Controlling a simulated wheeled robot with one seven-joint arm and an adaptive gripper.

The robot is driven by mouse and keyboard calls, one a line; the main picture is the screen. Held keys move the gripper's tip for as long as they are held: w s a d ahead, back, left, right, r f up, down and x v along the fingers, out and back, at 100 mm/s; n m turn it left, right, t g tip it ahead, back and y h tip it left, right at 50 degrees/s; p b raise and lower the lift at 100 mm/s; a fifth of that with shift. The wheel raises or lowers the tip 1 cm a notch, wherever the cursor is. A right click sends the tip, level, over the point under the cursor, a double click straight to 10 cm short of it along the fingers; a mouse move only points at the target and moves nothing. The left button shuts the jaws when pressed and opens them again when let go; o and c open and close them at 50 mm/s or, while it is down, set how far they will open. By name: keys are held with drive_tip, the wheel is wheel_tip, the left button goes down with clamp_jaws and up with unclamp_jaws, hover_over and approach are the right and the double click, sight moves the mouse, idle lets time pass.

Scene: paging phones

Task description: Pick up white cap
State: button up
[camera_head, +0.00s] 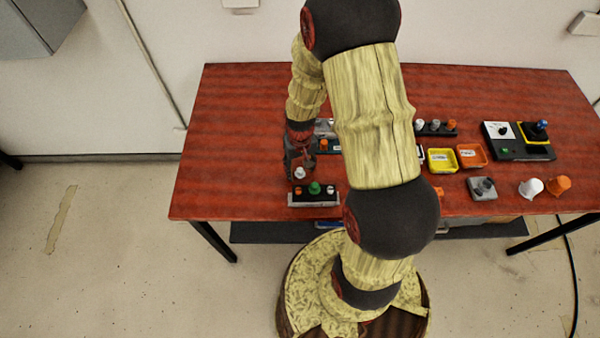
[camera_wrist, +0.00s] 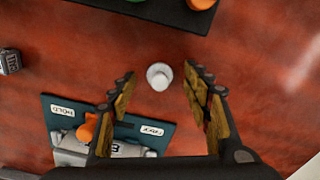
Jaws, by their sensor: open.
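A small white cap (camera_wrist: 159,76) lies loose on the red-brown table in the wrist view, and it also shows in the head view (camera_head: 300,173) near the table's front left. My gripper (camera_wrist: 157,88) is open, with one finger on each side of the cap and visible gaps between. In the head view my gripper (camera_head: 299,160) is low over the table by the cap, partly hidden by its own links. The exact height of the fingertips above the table is hard to tell.
A dark strip (camera_head: 314,201) with orange, green and white knobs stands just in front of the cap. A teal labelled board (camera_wrist: 57,100) lies under my left finger's side. Yellow (camera_head: 442,158) and orange (camera_head: 472,155) trays and a white cone (camera_head: 530,188) are right.

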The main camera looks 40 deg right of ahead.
drive_tip(key=shift+f, duration=0.4)
drive_tip(key=shift+c, duration=1)
drive_tip(key=c, duration=0.7)
drive_tip(key=shift+c, duration=0.2)
